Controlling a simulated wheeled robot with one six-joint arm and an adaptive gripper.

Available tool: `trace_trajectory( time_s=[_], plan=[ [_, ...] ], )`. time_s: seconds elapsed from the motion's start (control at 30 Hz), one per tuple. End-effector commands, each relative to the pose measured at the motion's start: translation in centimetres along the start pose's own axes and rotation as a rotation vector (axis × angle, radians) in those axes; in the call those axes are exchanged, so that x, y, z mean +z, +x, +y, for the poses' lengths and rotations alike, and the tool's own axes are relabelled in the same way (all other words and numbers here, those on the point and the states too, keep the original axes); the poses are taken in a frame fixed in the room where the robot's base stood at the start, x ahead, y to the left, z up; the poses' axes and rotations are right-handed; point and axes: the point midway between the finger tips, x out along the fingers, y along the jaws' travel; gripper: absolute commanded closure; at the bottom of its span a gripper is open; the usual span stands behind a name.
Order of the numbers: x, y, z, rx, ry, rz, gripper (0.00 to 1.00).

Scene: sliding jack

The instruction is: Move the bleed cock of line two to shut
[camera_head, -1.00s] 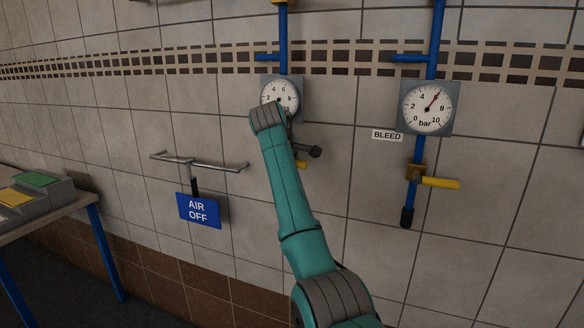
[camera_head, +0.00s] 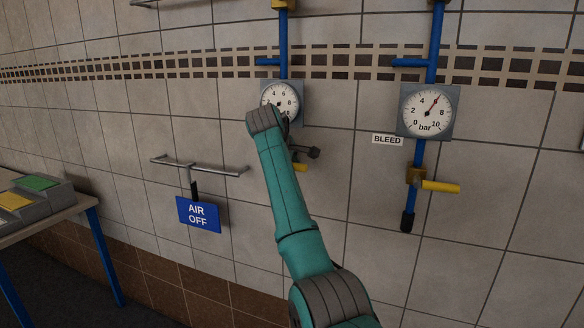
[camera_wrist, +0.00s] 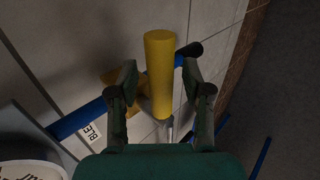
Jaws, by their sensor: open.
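Two blue lines run down the wall, each with a gauge and a yellow-handled cock. The left line's cock handle (camera_head: 300,167) shows only in part behind my arm. The right line's cock handle (camera_head: 441,186) sticks out sideways to the right, across its pipe. In the wrist view, a yellow handle (camera_wrist: 159,60) stands between the two fingers of my open gripper (camera_wrist: 158,78), with a gap on each side. It crosses the blue pipe (camera_wrist: 78,119). My gripper is mostly hidden behind my arm in the head view. I see no line numbers.
A BLEED label (camera_head: 387,140) is left of the right line. The left gauge (camera_head: 281,101) is partly covered by my arm; the right gauge (camera_head: 427,111) is clear. A metal rail (camera_head: 215,168) and an AIR OFF sign (camera_head: 199,213) are to the left. A bench (camera_head: 55,214) stands far left.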

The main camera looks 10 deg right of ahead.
Motion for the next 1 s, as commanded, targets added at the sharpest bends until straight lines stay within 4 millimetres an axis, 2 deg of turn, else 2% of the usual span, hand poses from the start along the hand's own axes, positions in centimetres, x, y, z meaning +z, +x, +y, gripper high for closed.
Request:
trace_trajectory(
  time_s=[0.13,0.27,0.7,0.83,1.0],
  plan=[
    [0.0,-0.3,0.0,0.0,0.0,0.001,0.51],
    [-0.1,-1.8,0.0,0.002,0.0,0.002,0.51],
    [-0.1,-9.9,0.0,0.001,0.001,0.002,0.51],
    [-0.1,-11.2,0.0,0.001,-0.001,0.001,0.51],
    [0.0,-11.9,0.0,0.0,0.0,0.0,0.51]
  ],
)
